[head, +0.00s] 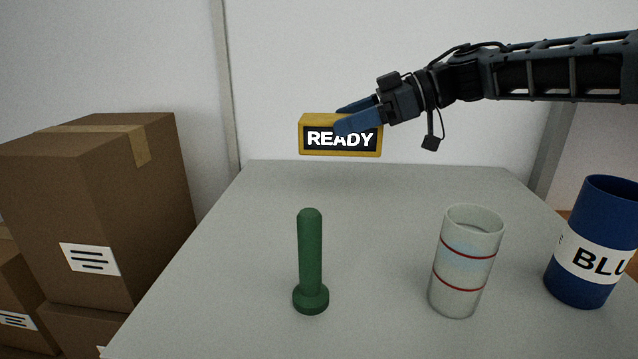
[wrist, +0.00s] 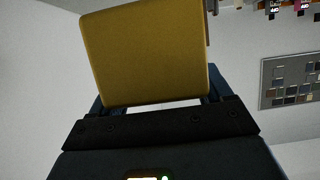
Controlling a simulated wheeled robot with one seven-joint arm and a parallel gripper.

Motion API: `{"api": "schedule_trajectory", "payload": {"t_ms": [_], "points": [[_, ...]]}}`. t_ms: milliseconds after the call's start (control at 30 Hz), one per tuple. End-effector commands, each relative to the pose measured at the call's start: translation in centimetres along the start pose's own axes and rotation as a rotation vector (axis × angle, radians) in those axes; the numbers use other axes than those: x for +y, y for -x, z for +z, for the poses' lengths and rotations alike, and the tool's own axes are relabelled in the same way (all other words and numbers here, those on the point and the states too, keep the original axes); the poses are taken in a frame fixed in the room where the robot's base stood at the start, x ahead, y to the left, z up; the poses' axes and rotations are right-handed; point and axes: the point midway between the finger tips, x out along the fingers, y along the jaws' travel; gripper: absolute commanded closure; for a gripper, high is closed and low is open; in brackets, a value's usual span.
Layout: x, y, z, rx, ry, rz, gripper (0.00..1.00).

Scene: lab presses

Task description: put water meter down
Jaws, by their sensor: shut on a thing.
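The water meter (head: 312,148) looks like a yellow box with a dark front display reading "READY" in white letters. My gripper (head: 347,117) is shut on it, with blue fingers on its right part, one crossing the display's upper edge. The box is held level in the air, and in the head view it appears just above the far edge of the grey table (head: 380,220). In the wrist view the plain yellow side of the meter (wrist: 150,55) fills the upper middle, between the fingers. Its underside is hidden.
A green peg with a round base (head: 311,260) stands upright on the table, left of centre. Cardboard boxes (head: 95,205) are stacked left. The table's middle and back are clear.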

Motion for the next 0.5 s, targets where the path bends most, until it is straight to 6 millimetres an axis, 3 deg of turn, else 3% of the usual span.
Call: {"api": "schedule_trajectory", "payload": {"t_ms": [300, 500], "points": [[-1.0, -7.8, 1.1, 0.0, 0.0, -0.005, 0.64], [-1.2, -10.9, 1.6, 0.001, 0.0, -0.003, 0.64]]}}
